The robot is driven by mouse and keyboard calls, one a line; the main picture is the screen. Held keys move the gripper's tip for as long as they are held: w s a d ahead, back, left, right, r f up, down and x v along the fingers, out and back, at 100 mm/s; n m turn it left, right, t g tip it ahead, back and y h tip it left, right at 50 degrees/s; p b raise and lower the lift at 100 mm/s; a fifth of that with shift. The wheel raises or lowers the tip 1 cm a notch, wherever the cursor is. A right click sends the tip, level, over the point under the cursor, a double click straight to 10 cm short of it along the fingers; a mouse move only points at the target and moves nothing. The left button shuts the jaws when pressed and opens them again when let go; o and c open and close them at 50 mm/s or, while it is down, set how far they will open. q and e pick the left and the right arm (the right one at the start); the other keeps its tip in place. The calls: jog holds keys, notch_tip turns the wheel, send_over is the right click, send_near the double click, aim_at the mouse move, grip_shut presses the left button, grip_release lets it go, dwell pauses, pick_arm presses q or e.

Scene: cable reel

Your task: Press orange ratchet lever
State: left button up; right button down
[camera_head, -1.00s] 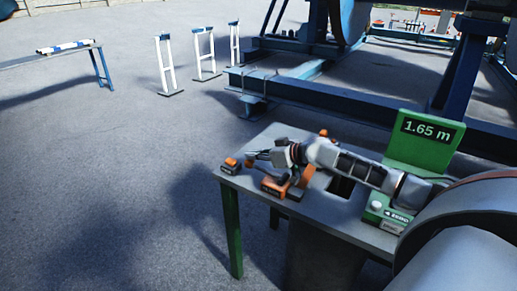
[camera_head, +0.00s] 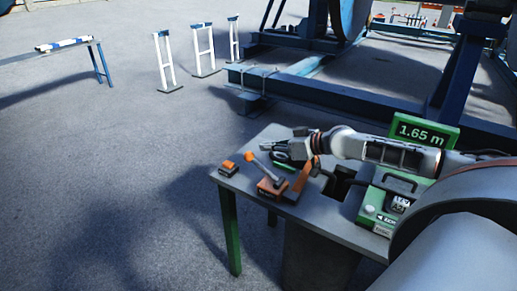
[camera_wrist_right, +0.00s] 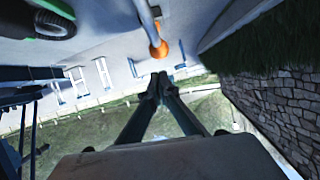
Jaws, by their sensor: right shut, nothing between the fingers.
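The orange ratchet tool (camera_head: 272,188) sits on the grey table near its front edge. Its grey lever rod slopes up and left to an orange ball knob (camera_head: 249,156). My right gripper (camera_head: 268,152) is shut and empty, behind the rod and to the right of the knob. In the right wrist view the knob (camera_wrist_right: 158,48) hangs from the rod just above the shut fingertips (camera_wrist_right: 160,80), with a small gap in the picture; I cannot tell whether they touch. My left gripper is not in view.
A small orange and black block (camera_head: 229,168) lies at the table's left corner. A green meter (camera_head: 424,131) reading 1.65 m stands at the right, by a green and white device (camera_head: 383,211). Blue steel frames (camera_head: 300,92) stand behind.

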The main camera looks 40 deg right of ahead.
jog(key=shift+s+d+r, duration=0.15)
jog(key=shift+s+r, duration=0.15)
jog(key=shift+s, duration=0.25)
dwell(0.6)
jog(key=shift+a+b, duration=0.3)
jog(key=shift+a, duration=0.1)
jog(key=s+d+t+y+b, duration=0.1)
jog(key=s+d+t+b, duration=0.1)
jog(key=s+b, duration=0.3)
jog(key=r+t+b, duration=0.1)
jog(key=b, duration=0.2)
jog(key=shift+s+d+n+t, duration=0.25)
jog(key=shift+s+n+t, duration=0.1)
jog(key=shift+n+t, duration=0.05)
